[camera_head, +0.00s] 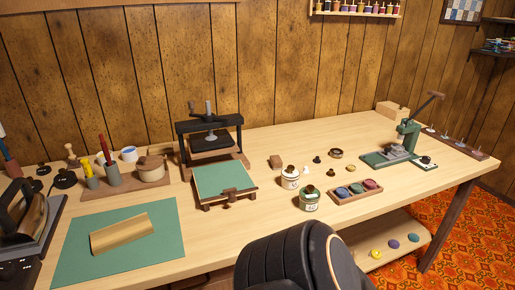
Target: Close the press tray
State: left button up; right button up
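The press (211,128) stands toward the back of the table, left of centre, with a dark frame and a screw handle on top. Its press tray (227,197) extends out toward the front of the press. The tray has a brown wooden edge, a green flat surface (222,177) and a small dark handle at the middle of its front edge. Nothing lies on the green surface. Neither of my grippers shows in the head view.
A green mat (75,251) with a tan folded piece (122,233) lies front left. A tool board (98,190) is left of the tray. Two jars (290,178) (309,200) and a pad tray (345,197) stand to its right. A green lever press (407,135) is farther right.

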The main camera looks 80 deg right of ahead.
aim_at(230, 179)
jog(key=z, duration=1.5)
jog(key=j+z, duration=0.1)
jog(key=z, duration=0.25)
jog(key=j+z, duration=0.15)
jog(key=z, duration=0.6)
jog(key=k+j, duration=0.05)
jog(key=k, duration=0.05)
